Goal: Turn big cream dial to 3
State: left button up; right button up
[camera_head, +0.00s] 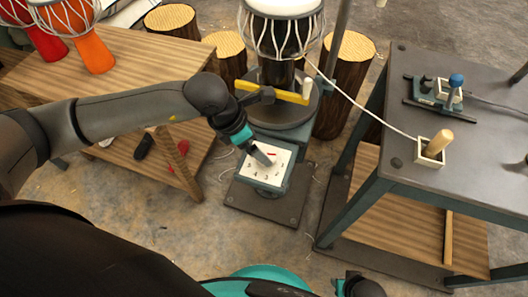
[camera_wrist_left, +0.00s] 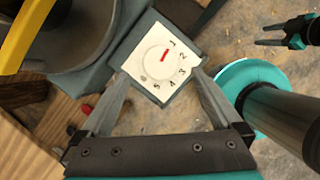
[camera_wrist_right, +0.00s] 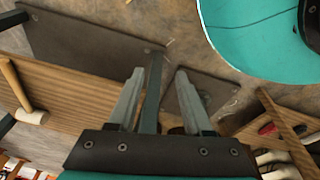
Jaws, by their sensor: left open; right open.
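The big cream dial (camera_wrist_left: 155,61) sits on a square white plate with numbers around it and a short red mark; it also shows in the head view (camera_head: 270,173). My left gripper (camera_head: 266,159) is open above the plate. In the left wrist view its fingers (camera_wrist_left: 158,88) stand apart on either side of the plate's near part, with nothing between them gripped. My right gripper (camera_wrist_right: 157,95) is open and empty, away from the dial; it also shows in the left wrist view (camera_wrist_left: 268,34).
A goblet drum (camera_head: 283,40) stands on a round turntable (camera_head: 290,108) with a yellow bar (camera_head: 280,92), just behind the dial. A dark metal table (camera_head: 475,150) with a wooden peg is at the right. A wooden table (camera_head: 110,85) with red and orange drums is at the left.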

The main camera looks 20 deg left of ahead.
aim_at(270, 151)
pick_arm(q)
jog(key=b+x, duration=0.1)
jog(key=x, duration=0.2)
jog(key=shift+b+x, duration=0.35)
jog(key=shift+x, duration=0.65)
pick_arm(e)
jog(key=shift+w+a+r, duration=0.3)
jog(key=shift+r, duration=0.3)
jog(key=shift+w+a+r, duration=0.25)
jog(key=shift+r, duration=0.35)
jog(key=shift+w+a+r, duration=0.3)
jog(key=shift+r, duration=0.3)
pick_arm(q)
jog(key=c, duration=1.4)
